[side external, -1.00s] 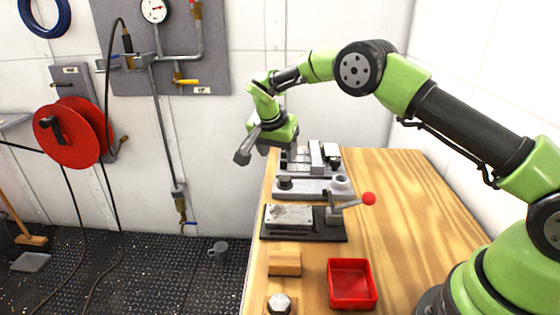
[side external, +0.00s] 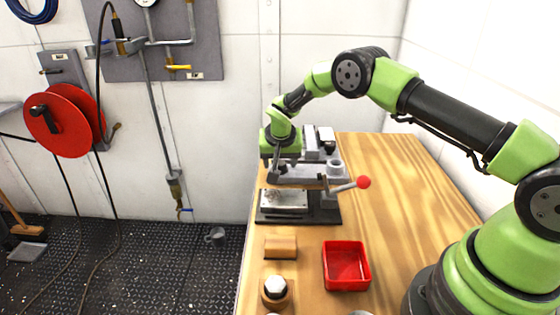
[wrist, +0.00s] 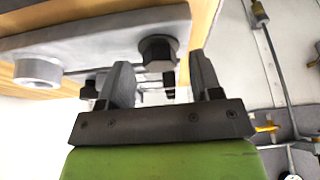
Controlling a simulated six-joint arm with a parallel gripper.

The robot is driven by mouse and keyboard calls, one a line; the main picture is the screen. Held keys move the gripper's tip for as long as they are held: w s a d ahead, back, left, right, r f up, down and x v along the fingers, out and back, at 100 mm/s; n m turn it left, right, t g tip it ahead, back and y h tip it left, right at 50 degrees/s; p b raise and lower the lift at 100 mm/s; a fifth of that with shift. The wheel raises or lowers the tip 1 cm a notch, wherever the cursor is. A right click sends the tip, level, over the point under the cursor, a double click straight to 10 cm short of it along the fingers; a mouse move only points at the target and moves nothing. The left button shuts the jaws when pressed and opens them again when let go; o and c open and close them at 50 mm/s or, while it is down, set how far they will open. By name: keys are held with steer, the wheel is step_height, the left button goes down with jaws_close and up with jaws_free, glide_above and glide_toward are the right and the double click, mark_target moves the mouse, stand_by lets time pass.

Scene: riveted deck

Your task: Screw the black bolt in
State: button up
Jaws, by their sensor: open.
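The black bolt (wrist: 158,50) has a dark hex head and stands in a grey plate (wrist: 100,38) in the wrist view. A pale round ring (wrist: 38,68) sits at the plate's other end. My gripper (wrist: 161,62) is open, and the bolt head shows between its two fingertips, apart from both. In the side external view my gripper (side external: 276,160) points down over the left end of the plate (side external: 312,174), and the bolt there is hard to make out behind the fingers. The ring also shows there (side external: 334,166). How deep the bolt sits cannot be seen.
A vise-like fixture with a red-knobbed lever (side external: 363,182) stands just in front of the plate. A wooden block (side external: 281,247), a hex-topped piece (side external: 275,287) and an empty red tray (side external: 346,266) are nearer. The table's right side is clear.

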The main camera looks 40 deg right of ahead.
steer(key=shift+w+d+f, duration=0.1)
steer(key=shift+d+f, duration=0.05)
steer(key=shift+f, duration=0.2)
steer(key=shift+c, duration=0.4)
steer(key=c, duration=0.9)
steer(key=shift+o, duration=0.2)
steer(key=shift+w+m+g+h, duration=0.1)
steer(key=shift+m+g+h, duration=0.35)
steer(key=shift+m, duration=1)
steer(key=shift+w+m+g+h, duration=0.1)
steer(key=shift+m+g+h, duration=0.3)
steer(key=shift+m, duration=1.05)
steer(key=shift+m+g, duration=0.25)
steer(key=shift+m, duration=0.05)
steer(key=o, duration=0.9)
